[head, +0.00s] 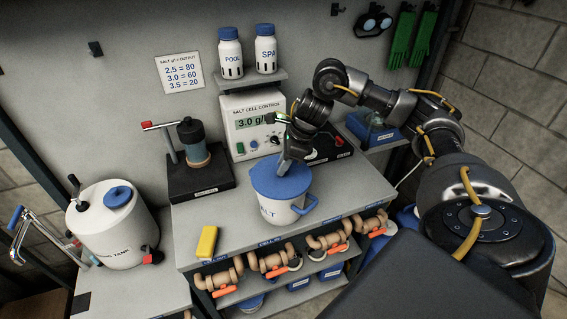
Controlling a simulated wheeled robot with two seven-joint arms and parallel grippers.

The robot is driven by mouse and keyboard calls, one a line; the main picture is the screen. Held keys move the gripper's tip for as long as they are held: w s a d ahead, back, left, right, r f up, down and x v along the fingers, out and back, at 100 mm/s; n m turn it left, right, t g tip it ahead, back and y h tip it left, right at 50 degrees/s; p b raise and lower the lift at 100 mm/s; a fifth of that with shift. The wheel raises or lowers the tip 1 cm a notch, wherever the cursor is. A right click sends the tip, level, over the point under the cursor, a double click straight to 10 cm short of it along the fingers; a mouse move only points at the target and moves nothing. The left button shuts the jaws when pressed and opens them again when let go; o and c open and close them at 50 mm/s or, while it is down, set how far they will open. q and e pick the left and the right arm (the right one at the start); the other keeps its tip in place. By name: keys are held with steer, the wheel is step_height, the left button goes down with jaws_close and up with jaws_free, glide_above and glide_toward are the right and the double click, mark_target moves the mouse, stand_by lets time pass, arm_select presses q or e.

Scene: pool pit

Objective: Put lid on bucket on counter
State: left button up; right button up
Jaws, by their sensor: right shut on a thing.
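A white bucket (268,210) with "SALT" lettering and a blue handle on its right side stands on the grey counter (345,192). A blue lid (266,181) lies over the bucket's mouth and looks about level; I cannot tell whether it is fully seated. My right gripper (287,163) points down at the top of the lid and is shut on it; its fingertips partly hide the grip point. My left gripper is not in view.
A yellow block (207,242) lies at the counter's front left. A salt cell control box (252,122) and a black-based device (200,172) stand behind. A white tank (112,225) is at left. Pipes with orange-handled valves (278,271) run below the counter's front edge.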

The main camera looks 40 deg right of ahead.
stand_by(0.8)
steer(key=o, duration=1.5)
steer(key=shift+r+p, duration=3.4)
steer(key=shift+r, duration=0.1)
jaws_close()
